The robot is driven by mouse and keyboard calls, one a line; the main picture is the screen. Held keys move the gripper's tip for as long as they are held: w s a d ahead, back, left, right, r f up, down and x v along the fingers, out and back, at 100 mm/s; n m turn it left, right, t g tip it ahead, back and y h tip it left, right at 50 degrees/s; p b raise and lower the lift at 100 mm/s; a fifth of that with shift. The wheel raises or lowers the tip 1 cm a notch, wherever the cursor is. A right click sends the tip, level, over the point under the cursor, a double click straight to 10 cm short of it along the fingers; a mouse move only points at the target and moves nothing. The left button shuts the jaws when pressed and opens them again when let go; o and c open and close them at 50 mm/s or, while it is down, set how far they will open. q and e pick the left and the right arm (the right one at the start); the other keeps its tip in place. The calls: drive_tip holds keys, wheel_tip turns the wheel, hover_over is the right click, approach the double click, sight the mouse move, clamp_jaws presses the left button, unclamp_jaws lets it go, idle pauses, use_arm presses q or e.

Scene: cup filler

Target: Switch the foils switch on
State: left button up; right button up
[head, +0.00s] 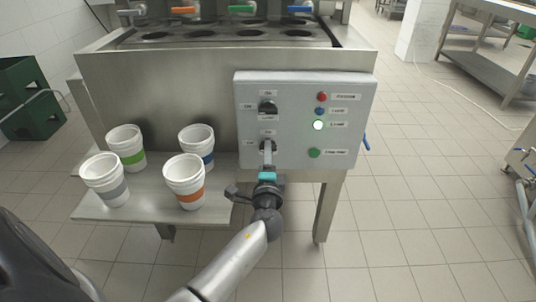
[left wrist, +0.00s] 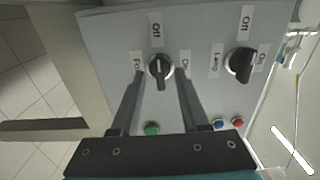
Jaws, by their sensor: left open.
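The foils switch is the lower black rotary knob on the grey control panel (head: 300,90), mostly hidden by my gripper in the head view. In the left wrist view, the foils switch (left wrist: 160,66) shows between my fingers, with an "Off" label above it and partly hidden labels on both sides. Its grip bar runs roughly up and down in that picture. My left gripper (head: 267,151) is open at the panel, with one finger on each side of the knob. I cannot tell whether the fingers touch it. My right gripper is not in view.
A second knob, the lamp switch (head: 268,107), sits above; it also shows in the left wrist view (left wrist: 240,64). Right of the knobs are a red light (head: 321,97), a blue one (head: 319,111), a brightly lit one (head: 318,125) and a green button (head: 314,153). Stacked cups (head: 184,171) stand left.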

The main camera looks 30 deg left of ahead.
use_arm(q)
drive_tip(key=shift+x, duration=0.75)
clamp_jaws()
